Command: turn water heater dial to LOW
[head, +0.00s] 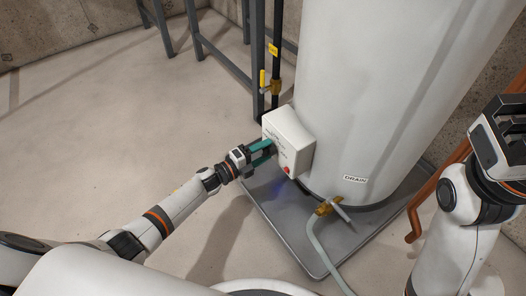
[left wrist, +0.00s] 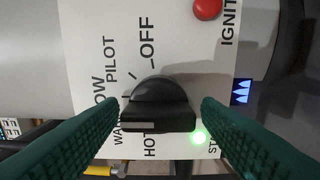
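The water heater's white control box (head: 289,140) is on the lower front of the tank. In the left wrist view its black dial (left wrist: 158,105) has a crossbar with a pale mark near its left end, on the WARM side. The labels OFF, PILOT, LOW (left wrist: 99,91), WARM and HOT run around the dial, with LOW partly covered by a finger. My left gripper (head: 264,152) is at the box, its green fingers on either side of the dial with small gaps; it also shows in the left wrist view (left wrist: 160,108). My right gripper (head: 508,128) is raised at the right edge, away from the heater.
A red igniter button (left wrist: 207,8) and a lit green light (left wrist: 200,138) are near the dial. The tank (head: 370,90) stands on a grey pan (head: 295,235) with a drain valve (head: 327,207) and hose. A gas pipe with a yellow-handled valve (head: 263,82) rises behind. Floor at left is clear.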

